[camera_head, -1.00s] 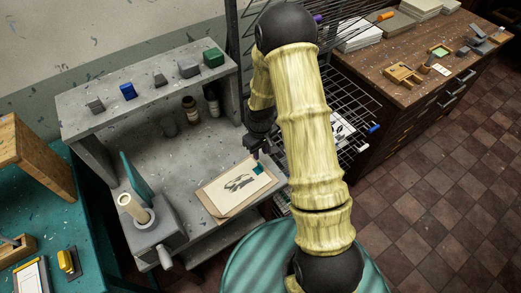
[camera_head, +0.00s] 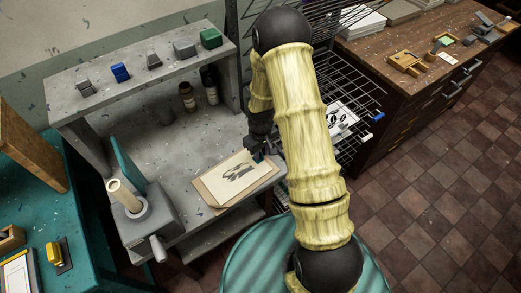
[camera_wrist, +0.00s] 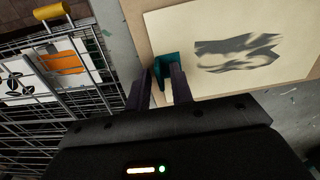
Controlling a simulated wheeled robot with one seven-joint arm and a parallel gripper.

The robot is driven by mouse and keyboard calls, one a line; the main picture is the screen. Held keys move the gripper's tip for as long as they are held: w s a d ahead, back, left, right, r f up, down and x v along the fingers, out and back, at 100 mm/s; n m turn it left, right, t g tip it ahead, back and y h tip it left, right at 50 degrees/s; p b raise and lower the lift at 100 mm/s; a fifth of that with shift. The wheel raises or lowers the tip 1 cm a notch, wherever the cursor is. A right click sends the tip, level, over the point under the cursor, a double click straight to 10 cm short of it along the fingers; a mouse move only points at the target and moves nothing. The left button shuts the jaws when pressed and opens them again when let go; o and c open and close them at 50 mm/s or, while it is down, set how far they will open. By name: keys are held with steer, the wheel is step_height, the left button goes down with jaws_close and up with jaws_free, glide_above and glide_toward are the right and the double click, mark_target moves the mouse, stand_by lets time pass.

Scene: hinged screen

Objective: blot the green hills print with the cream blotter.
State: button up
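A cream sheet with dark grey, hill-like shapes (camera_head: 238,172) lies on a tan board (camera_head: 208,193) on the grey bench. It fills the upper right of the wrist view (camera_wrist: 240,55). Its marks look grey-black, not green. My gripper (camera_head: 258,156) is low over that edge. In the wrist view its two fingers (camera_wrist: 161,82) stand apart with the teal piece between their tips. I cannot tell whether they touch it. I cannot make out a cream blotter for certain.
A grey shelf holds several small blocks, one blue (camera_head: 121,72) and one green (camera_head: 211,38). Bottles (camera_head: 187,97) stand beneath. A grey device with a cream cylinder (camera_head: 125,196) is left of the board. A wire rack (camera_wrist: 60,90) with prints is close on the right.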

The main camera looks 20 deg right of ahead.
steer(key=shift+r, duration=0.1)
jaws_close()
steer(key=shift+r, duration=0.1)
steer(key=shift+r+p, duration=2.55)
steer(key=shift+r, duration=0.9)
